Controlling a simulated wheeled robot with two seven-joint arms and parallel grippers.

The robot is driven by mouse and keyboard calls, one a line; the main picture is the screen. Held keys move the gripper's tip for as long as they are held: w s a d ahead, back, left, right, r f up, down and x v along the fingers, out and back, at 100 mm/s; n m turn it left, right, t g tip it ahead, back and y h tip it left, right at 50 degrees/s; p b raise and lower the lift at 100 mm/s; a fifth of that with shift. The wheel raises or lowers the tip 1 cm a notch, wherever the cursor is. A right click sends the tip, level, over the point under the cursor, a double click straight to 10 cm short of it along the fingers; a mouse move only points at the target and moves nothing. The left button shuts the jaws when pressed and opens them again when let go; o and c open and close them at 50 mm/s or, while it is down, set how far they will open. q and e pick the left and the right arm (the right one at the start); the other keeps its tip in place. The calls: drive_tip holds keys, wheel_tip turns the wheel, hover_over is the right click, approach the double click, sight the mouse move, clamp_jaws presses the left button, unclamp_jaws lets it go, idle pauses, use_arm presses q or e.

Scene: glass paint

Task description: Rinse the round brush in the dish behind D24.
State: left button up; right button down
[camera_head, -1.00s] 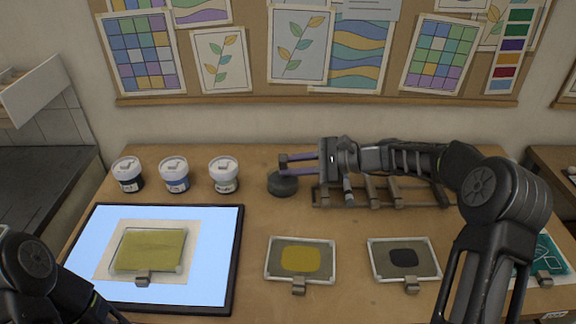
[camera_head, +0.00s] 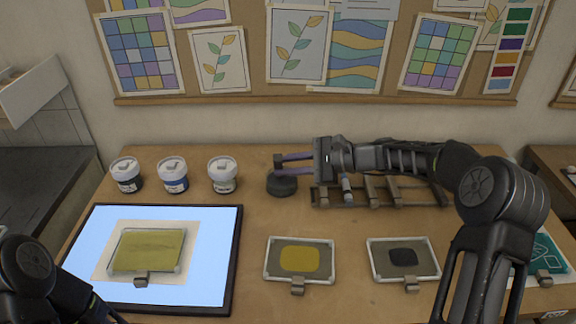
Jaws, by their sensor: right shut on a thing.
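A round dark dish (camera_head: 282,186) stands at the middle back of the table, behind the tile with the yellow patch (camera_head: 300,259). My right gripper (camera_head: 281,162) reaches in from the right with its purple fingers just above the dish. It is shut on a small dark upright piece (camera_head: 278,159), which seems to be the round brush. The brush's lower end is hidden or merges with the dark dish, so I cannot tell whether it is inside. I cannot read a D24 label. My left arm shows at the lower left; its gripper is out of view.
A wooden rack (camera_head: 383,194) lies under my right forearm. Three lidded jars, one of them (camera_head: 222,174), stand left of the dish. A lit panel (camera_head: 215,270) holds a framed yellow-green pane (camera_head: 148,250). A tile with a dark patch (camera_head: 404,258) lies front right.

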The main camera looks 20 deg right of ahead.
drive_tip(key=shift+s+d, duration=0.1)
drive_tip(key=shift+d, duration=0.25)
drive_tip(key=shift+r, duration=0.15)
drive_tip(key=s+r, duration=0.1)
drive_tip(key=r+p, duration=0.1)
drive_tip(key=s+r, duration=0.1)
drive_tip(key=shift+s+a+r, duration=0.2)
drive_tip(key=shift+s+a, duration=0.1)
idle(0.5)
wheel_tip(320, 180, up, 4)
drive_tip(key=p, duration=0.3)
drive_tip(key=shift+r, duration=0.25)
idle(0.6)
